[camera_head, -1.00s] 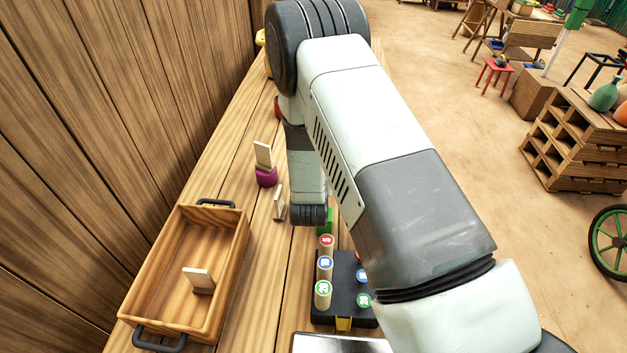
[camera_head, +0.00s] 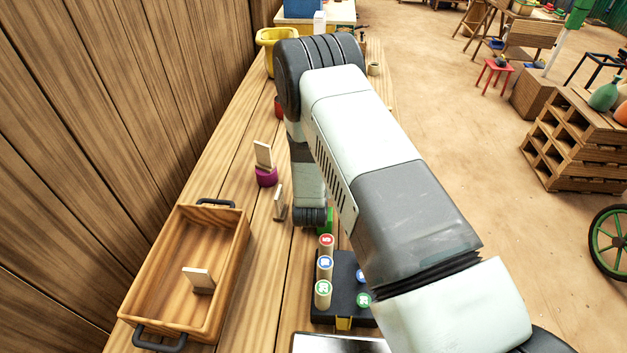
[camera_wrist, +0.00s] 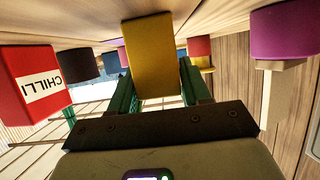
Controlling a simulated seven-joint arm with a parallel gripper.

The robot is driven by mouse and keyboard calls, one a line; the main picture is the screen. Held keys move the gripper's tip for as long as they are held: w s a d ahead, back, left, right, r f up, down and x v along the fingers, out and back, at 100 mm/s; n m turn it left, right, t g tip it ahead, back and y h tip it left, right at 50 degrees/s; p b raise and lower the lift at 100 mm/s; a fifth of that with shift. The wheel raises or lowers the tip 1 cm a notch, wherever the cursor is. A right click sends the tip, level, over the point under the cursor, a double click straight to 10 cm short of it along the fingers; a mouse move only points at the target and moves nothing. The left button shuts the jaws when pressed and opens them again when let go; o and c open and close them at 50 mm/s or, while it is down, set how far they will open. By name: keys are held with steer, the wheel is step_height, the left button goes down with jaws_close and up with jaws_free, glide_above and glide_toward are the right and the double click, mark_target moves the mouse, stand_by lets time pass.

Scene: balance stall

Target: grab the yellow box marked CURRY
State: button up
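A yellow box (camera_wrist: 150,50) fills the middle of the wrist view. No lettering shows on the faces I see. My gripper (camera_wrist: 158,75) has its two green fingers on either side of this box, spread about as wide as it is. I see no clear grip on the box, and the fingers look open. A red box marked CHILLI (camera_wrist: 40,83) is at the left of the wrist view.
A wooden tray (camera_head: 240,243) with black handles lies at the left of the table. A purple holder (camera_head: 266,178) carries a wooden card. A yellow container (camera_head: 266,38) stands at the far end. Other round pieces crowd the wrist view.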

steer(key=shift+c, duration=1.3)
